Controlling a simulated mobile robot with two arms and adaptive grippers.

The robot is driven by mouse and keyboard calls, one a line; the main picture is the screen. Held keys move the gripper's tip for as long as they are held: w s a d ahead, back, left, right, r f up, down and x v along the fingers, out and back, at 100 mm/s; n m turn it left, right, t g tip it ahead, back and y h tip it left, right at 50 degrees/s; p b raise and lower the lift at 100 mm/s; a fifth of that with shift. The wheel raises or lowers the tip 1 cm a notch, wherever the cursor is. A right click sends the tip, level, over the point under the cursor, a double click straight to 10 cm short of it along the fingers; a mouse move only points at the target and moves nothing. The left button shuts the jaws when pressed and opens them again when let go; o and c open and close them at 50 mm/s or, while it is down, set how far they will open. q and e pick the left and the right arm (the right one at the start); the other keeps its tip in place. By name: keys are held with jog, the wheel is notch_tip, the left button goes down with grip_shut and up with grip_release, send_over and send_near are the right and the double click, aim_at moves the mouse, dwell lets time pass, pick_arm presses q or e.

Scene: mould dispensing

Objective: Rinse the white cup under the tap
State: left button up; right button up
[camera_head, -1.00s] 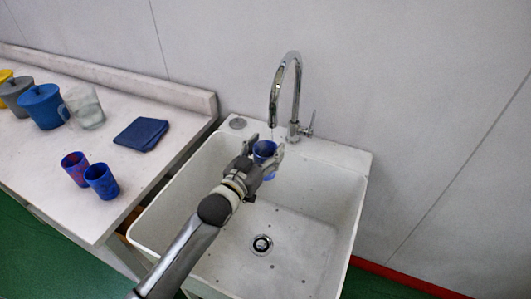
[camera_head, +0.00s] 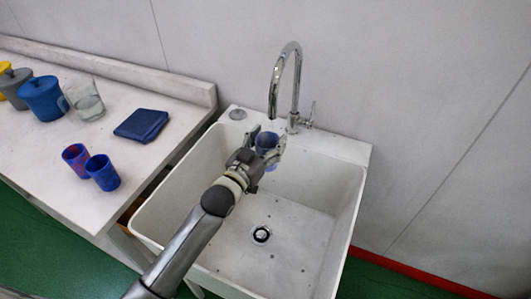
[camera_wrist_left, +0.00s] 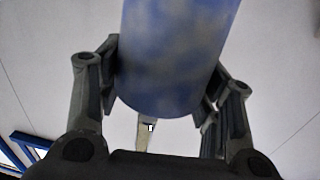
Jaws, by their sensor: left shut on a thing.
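My left gripper (camera_head: 267,146) is shut on a blue, mottled cup (camera_head: 266,138), holding it upright over the back of the sink, below the spout of the tap (camera_head: 274,95). No white cup shows. In the left wrist view the cup (camera_wrist_left: 175,55) sits between both fingers, with faint pale patches on its side. I see no water stream under the spout now. The tap's lever (camera_head: 312,112) stands at its right side. The inside of the cup is dark and hard to make out. My right gripper is not in view.
The white sink (camera_head: 325,172) has a drain (camera_head: 261,234) and scattered dark specks. On the counter at left stand two cups (camera_head: 76,158) (camera_head: 103,173), a folded blue cloth (camera_head: 141,125), a glass jug (camera_head: 85,100) and lidded pots (camera_head: 44,99).

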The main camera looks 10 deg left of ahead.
pick_arm(q)
jog(key=shift+a, duration=0.3)
jog(key=shift+d, duration=0.15)
jog(key=shift+d, duration=0.5)
jog(key=shift+s+d+r+p, duration=0.1)
jog(key=shift+s+p, duration=0.9)
jog(key=shift+s, duration=0.4)
jog(key=shift+s+d+p, duration=0.15)
jog(key=shift+s+p, duration=0.35)
jog(key=shift+s, duration=0.8)
jog(key=shift+s+d+p, duration=0.1)
jog(key=shift+s+p, duration=0.4)
jog(key=shift+s, duration=0.8)
